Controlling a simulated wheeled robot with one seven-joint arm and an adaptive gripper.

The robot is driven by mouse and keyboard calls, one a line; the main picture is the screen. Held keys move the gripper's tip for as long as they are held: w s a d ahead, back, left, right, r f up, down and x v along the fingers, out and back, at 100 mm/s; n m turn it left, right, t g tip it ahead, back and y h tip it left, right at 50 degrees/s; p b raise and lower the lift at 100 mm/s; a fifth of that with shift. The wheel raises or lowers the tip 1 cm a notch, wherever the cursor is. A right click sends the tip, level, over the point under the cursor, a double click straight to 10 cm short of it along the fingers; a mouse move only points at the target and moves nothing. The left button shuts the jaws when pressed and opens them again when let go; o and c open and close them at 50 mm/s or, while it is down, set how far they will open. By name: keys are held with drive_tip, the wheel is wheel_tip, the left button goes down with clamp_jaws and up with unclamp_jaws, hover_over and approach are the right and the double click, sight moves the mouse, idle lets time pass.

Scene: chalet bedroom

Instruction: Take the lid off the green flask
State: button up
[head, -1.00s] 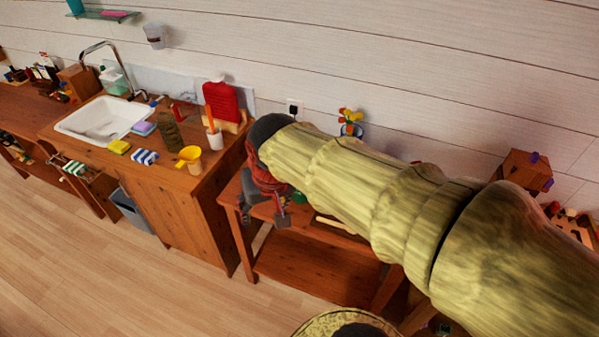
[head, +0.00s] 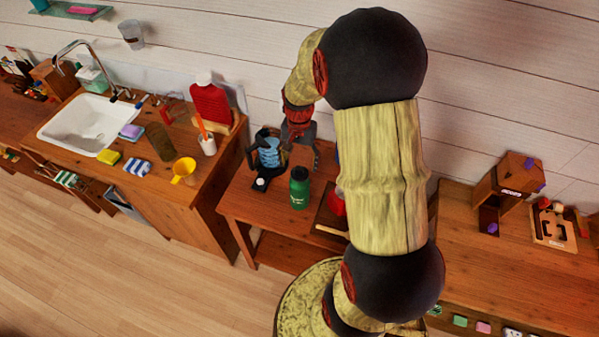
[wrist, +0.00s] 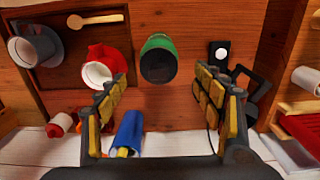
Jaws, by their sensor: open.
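The green flask (head: 299,192) stands upright on the small wooden table, with its dark lid (head: 300,173) on top. In the wrist view the flask (wrist: 158,40) shows from above, and its round dark lid (wrist: 158,65) faces the camera. My gripper (head: 304,150) is open and empty, behind and above the flask in the head view. In the wrist view the open fingers (wrist: 160,78) stand left and right of the lid's line, with the lid just beyond the tips. No contact shows.
A blue-and-black item (head: 267,155) stands left of the flask. A red item (head: 336,201) is close on its right, partly behind my arm. The wrist view also shows a grey jug (wrist: 32,45), a wooden spoon (wrist: 95,19) and a blue item (wrist: 129,131) near the left finger.

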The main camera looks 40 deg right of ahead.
sight(300, 168)
wheel_tip(300, 168, down, 4)
drive_tip(key=shift+s+f, duration=0.1)
drive_tip(key=shift+f, duration=0.15)
drive_tip(key=shift+c, duration=0.4)
drive_tip(key=c, duration=1.1)
drive_tip(key=shift+r, duration=0.1)
